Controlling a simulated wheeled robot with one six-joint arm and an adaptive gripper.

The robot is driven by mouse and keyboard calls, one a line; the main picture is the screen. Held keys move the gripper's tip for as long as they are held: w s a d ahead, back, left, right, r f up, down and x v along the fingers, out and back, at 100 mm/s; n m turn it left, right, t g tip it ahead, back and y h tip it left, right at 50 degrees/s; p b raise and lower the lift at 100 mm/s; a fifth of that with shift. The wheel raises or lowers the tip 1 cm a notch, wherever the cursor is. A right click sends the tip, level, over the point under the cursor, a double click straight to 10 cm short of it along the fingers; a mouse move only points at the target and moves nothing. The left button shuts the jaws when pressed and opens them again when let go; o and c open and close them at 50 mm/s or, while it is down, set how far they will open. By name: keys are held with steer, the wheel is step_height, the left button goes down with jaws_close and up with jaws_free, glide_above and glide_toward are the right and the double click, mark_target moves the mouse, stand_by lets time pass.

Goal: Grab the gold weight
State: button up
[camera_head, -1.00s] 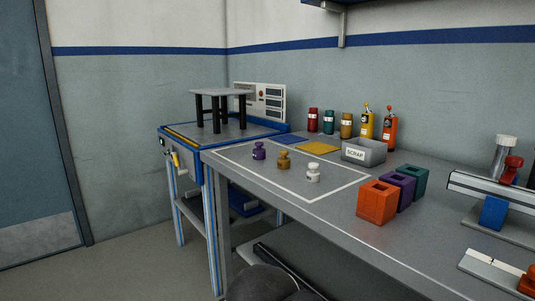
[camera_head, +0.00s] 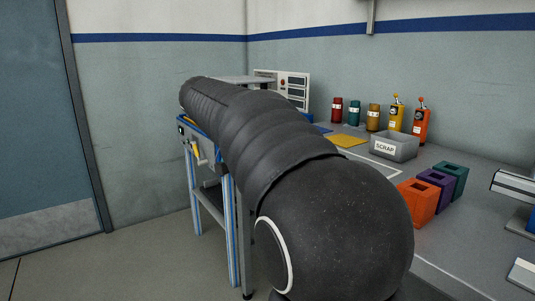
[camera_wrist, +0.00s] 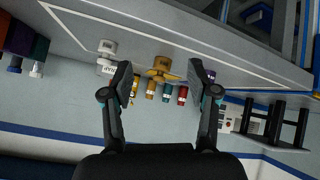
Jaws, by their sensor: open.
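The gold weight (camera_wrist: 163,63) shows in the wrist view, which looks upside down, between the two fingers of my gripper (camera_wrist: 160,74). My gripper is open and empty, with one finger on each side of the weight in the picture. How far the weight is from the fingertips is hard to tell. A purple weight (camera_wrist: 209,76) is partly hidden by the right finger. In the head view my arm covers the weights and my gripper.
The orange (camera_head: 416,204), purple (camera_head: 437,187) and green (camera_head: 455,180) blocks stand on the bench at the right. A grey scrap bin (camera_head: 394,148) stands behind them, near a yellow mat (camera_head: 347,141). Several bottles line the wall. A test stand (camera_head: 240,79) is partly behind my arm.

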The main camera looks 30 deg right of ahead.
steer(key=w+d+r+m+g+h, duration=0.3)
steer(key=w+d+r+m+h, duration=0.1)
steer(key=w+d+m, duration=0.3)
steer(key=x, duration=0.6)
steer(key=shift+w+d+f, duration=0.3)
steer(key=shift+d+f, duration=0.05)
steer(key=shift+f+x, duration=0.1)
steer(key=shift+x, duration=1.5)
steer(key=shift+f+x, duration=0.15)
steer(key=shift+x, duration=1.4)
steer(key=shift+a, duration=0.15)
jaws_close()
